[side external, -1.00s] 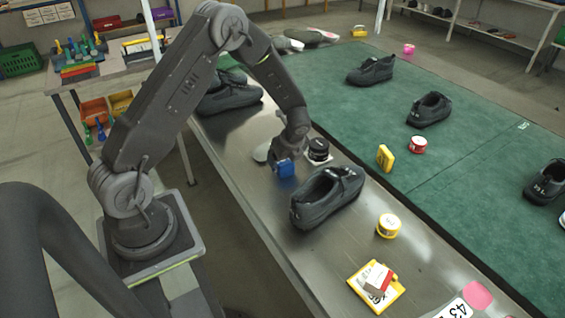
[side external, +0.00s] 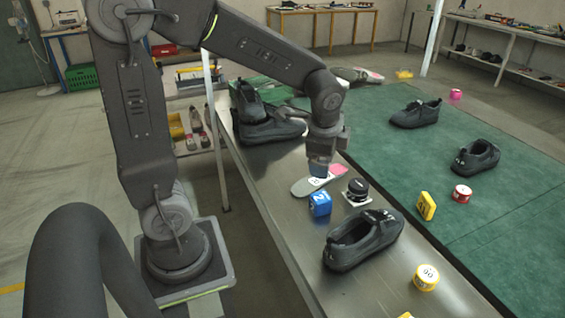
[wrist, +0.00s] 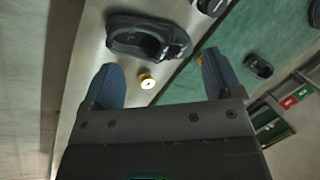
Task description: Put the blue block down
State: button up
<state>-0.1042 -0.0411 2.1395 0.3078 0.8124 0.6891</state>
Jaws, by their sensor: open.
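The blue block (side external: 320,204), with a white number on its face, rests on the metal bench (side external: 283,225) between a dark shoe and a grey insole. My gripper (side external: 319,172) is above the bench, a little higher than the block and apart from it. In the wrist view its two blue-grey fingers (wrist: 163,80) are spread wide with nothing between them. The block does not show in the wrist view.
The dark shoe (side external: 363,239) and a black tin (side external: 357,187) on a white card stand close to the block. A grey insole (side external: 308,186) lies behind it. A yellow tin (side external: 426,277) is nearer the front. The bench's left strip is clear.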

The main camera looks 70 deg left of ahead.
jog(key=s+d+r+n+t+h, duration=0.1)
jog(key=s+d+r+n, duration=0.2)
jog(key=s, duration=0.4)
jog(key=s+d+r+n+t+h, duration=0.1)
jog(key=s+d+r+n+t, duration=0.1)
jog(key=s+d+r+n, duration=0.1)
jog(key=s+d+n, duration=0.1)
jog(key=s+n, duration=0.1)
jog(key=s, duration=0.1)
jog(key=shift+s+d+r+n+h, duration=0.15)
jog(key=shift+s+d+n+h, duration=0.15)
jog(key=shift+s+n+h, duration=0.1)
